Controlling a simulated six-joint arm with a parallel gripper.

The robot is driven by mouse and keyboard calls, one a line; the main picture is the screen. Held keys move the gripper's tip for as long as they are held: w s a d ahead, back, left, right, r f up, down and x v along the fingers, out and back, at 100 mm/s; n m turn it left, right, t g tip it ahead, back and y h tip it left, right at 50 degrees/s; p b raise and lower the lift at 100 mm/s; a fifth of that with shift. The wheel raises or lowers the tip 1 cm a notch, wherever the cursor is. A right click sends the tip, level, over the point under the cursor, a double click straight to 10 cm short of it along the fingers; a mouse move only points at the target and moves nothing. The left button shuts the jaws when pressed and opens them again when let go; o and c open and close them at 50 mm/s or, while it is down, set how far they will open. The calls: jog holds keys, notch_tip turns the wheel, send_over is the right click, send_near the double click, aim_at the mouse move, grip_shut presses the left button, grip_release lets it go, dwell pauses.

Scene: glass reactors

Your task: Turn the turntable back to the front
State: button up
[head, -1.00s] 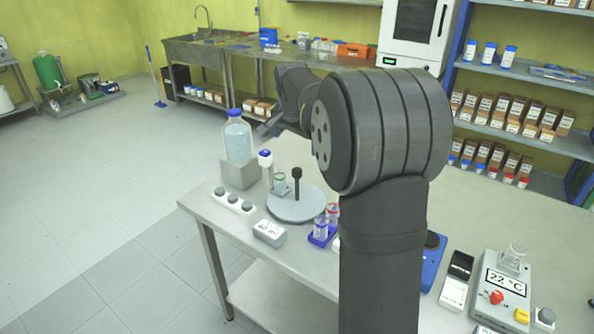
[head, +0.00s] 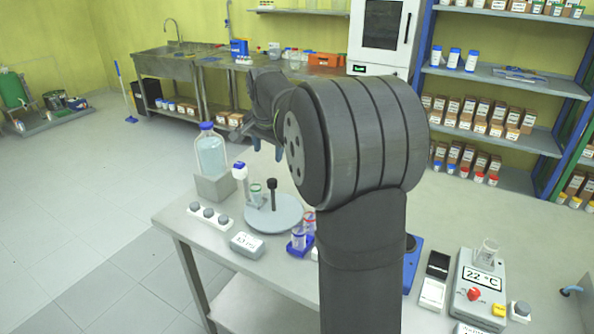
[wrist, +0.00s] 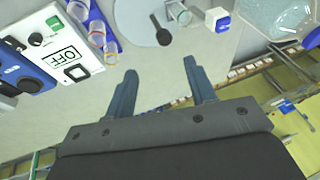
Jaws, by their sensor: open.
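The turntable (head: 291,213) is a round grey disc on the bench. A black knobbed post (head: 272,193) stands up from it, with a small glass beaker (head: 256,196) beside the post. In the wrist view the turntable (wrist: 134,14) is at the top, with the black post (wrist: 163,36) and beaker (wrist: 180,13) on its right side. My gripper (wrist: 160,68) is open and empty, its fingers pointing towards the post but apart from it in the picture. In the head view my arm hides most of the gripper; bluish fingers show behind the post.
A large blue-capped bottle (head: 211,155) in a grey holder and a white blue-topped vial (head: 240,175) stand left of the turntable. A blue rack of vials (head: 300,240) stands at its front right. A labelled grey box (head: 246,245) lies in front.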

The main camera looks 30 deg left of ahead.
jog(key=s+d+f+m+g+y, duration=0.1)
jog(key=s+f+m+g, duration=0.15)
jog(key=f, duration=0.35)
jog(key=s+d+f+m+g+y, duration=0.1)
jog(key=d+f+g, duration=0.1)
jog(key=f+g, duration=0.3)
jog(key=m+t+y, duration=0.7)
jog(key=m+y, duration=0.6)
jog(key=m, duration=0.4)
send_near(276, 185)
jog(key=a, duration=0.4)
jog(key=w+a, duration=0.1)
jog(key=a, duration=0.2)
jog(key=w+a, duration=0.1)
jog(key=a, duration=0.3)
jog(key=shift+a, duration=0.3)
jog(key=shift+c, duration=0.2)
grip_shut()
